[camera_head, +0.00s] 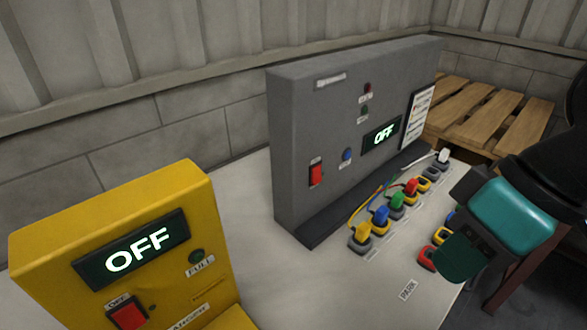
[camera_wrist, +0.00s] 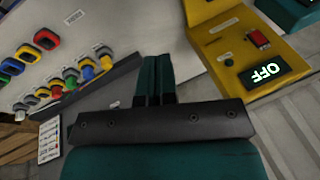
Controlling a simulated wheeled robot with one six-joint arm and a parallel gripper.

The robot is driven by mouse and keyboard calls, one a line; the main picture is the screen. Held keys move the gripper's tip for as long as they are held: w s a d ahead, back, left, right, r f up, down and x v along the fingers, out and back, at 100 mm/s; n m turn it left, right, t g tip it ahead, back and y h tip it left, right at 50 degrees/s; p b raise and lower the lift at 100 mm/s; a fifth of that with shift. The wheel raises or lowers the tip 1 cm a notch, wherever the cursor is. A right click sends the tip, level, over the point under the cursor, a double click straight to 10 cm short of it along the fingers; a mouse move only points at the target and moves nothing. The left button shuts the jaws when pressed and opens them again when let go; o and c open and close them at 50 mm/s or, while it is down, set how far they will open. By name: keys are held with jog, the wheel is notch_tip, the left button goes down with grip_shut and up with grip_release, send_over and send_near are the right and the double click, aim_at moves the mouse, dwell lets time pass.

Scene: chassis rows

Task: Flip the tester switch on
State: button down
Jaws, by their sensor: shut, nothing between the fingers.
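The grey upright panel (camera_head: 340,130) stands on the pale bench in the head view. My gripper (camera_head: 460,260) is at the right, over the bench in front of the panel's right part, apart from the switch. In the wrist view my gripper's teal fingers (camera_wrist: 155,65) are together with nothing between them. The panel's red switch is not visible there.
A yellow box (camera_head: 110,235) stands at the front left, with a red switch (camera_head: 129,315) and a display reading OFF; it also shows in the wrist view (camera_wrist: 235,45). Several coloured plugs (camera_head: 397,200) with cables line the panel's foot. A wooden pallet (camera_head: 490,115) lies behind.

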jog(key=w+a+f+m+t+y+b, duration=0.1)
jog(key=w+f+m+t+y, duration=0.1)
jog(key=w+m, duration=0.6)
jog(key=w+a+f+m+t+y+b, duration=0.1)
jog(key=w+f+m+t, duration=0.4)
jog(key=w, duration=0.8)
jog(key=f+m, duration=0.1)
jog(key=m, duration=0.1)
jog(key=shift+w+f+m+t+y, duration=0.25)
jog(key=shift+w+m+t+y, duration=0.05)
jog(key=shift+w+m+y, duration=0.1)
send_near(318, 182)
notch_tip(318, 182, down, 3)
jog(key=a, duration=0.1)
jog(key=w+a+p, duration=0.1)
jog(key=w, duration=0.1)
jog(key=w+a+f+p, duration=0.1)
jog(key=w+a, duration=0.1)
jog(key=shift+a, duration=0.1)
jog(key=shift+f, duration=0.1)
